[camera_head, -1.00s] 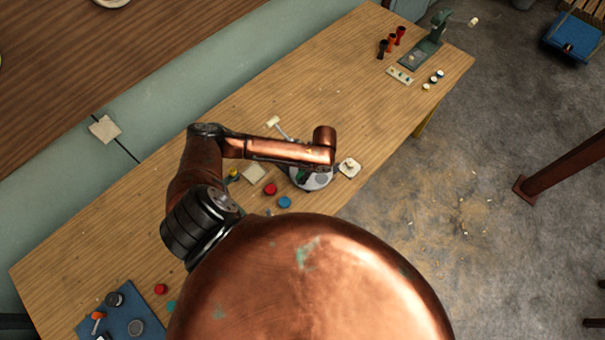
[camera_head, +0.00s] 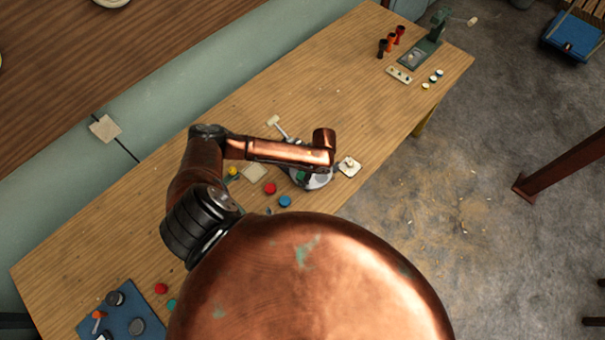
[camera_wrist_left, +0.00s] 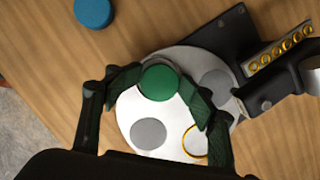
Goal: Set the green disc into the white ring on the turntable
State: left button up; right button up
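The green disc (camera_wrist_left: 158,82) lies between the fingertips of my left gripper (camera_wrist_left: 162,84) in the left wrist view. Both fingertips appear to touch its sides. The disc is over the white turntable (camera_wrist_left: 124,112), near its edge; I cannot tell whether it rests on it. The turntable bears grey round spots (camera_wrist_left: 149,133) and a yellow ring outline (camera_wrist_left: 188,142), partly covered by a finger. I cannot make out a white ring; it may be under the disc. In the head view my arm covers much of the turntable (camera_head: 318,183). My right gripper is not in view.
A blue disc (camera_wrist_left: 93,12) and a red disc (camera_head: 270,188) lie near the turntable. A dark bracket with a row of yellow rings (camera_wrist_left: 280,48) stands close beside it. The table's far right half is mostly clear.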

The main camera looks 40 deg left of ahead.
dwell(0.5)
pick_arm(q)
jog(key=shift+r, duration=0.5)
jog(key=v, duration=1.2)
jog(key=shift+a+r, duration=0.1)
